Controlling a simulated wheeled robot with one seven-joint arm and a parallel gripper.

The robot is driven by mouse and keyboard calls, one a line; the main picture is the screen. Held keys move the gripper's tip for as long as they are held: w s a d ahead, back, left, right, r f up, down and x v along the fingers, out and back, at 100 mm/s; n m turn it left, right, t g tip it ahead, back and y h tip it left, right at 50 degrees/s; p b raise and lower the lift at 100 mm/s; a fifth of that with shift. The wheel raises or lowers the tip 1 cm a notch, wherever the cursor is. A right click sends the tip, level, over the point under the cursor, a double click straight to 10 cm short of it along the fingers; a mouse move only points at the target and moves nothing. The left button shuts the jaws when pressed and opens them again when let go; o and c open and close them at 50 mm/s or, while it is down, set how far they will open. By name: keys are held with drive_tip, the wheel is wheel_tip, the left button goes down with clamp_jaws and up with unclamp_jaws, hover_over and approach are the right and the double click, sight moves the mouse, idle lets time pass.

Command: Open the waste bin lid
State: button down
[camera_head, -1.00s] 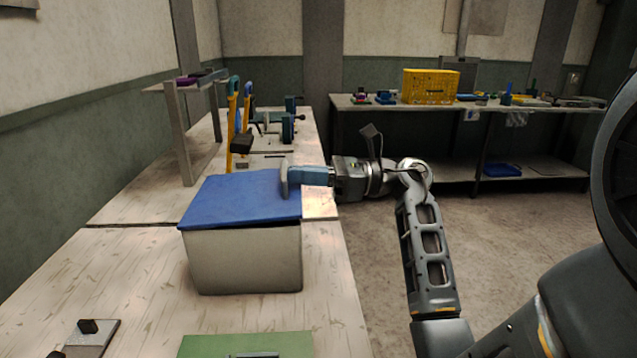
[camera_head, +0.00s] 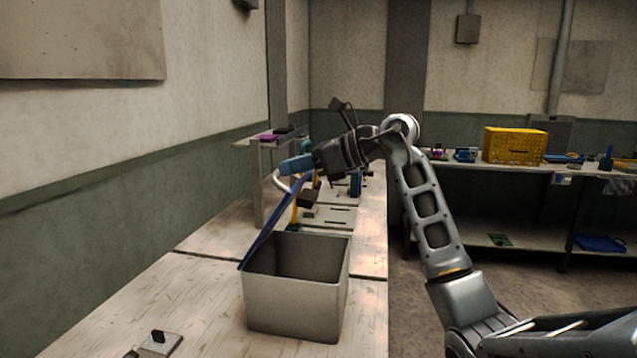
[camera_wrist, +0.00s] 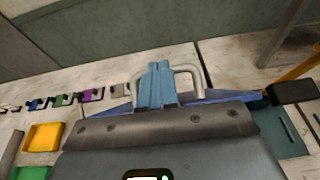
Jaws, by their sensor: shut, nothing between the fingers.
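The waste bin (camera_head: 295,303) is a grey-white open-topped box on the wooden bench, and its empty-looking inside shows. Its blue lid (camera_head: 268,229) stands raised and steeply tilted at the bin's left edge, seen nearly edge-on. A pale loop handle (camera_head: 281,184) sticks out from the lid's far side, near its upper end. My gripper (camera_head: 284,168) is at the lid's top edge, by the handle. In the wrist view its blue fingers (camera_wrist: 157,68) are shut together and overlap the handle loop (camera_wrist: 192,68). Whether they touch it I cannot tell. A strip of lid (camera_wrist: 228,96) shows behind my gripper.
A small shelf (camera_head: 258,180) and yellow-handled tools (camera_head: 295,212) stand behind the bin. A small plate with a black knob (camera_head: 158,343) lies at the front. A yellow crate (camera_head: 515,145) sits on the far table.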

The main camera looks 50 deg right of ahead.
drive_tip(key=w+a+r, duration=0.2)
drive_tip(key=w+a, duration=0.1)
drive_tip(key=w, duration=0.4)
idle(1.4)
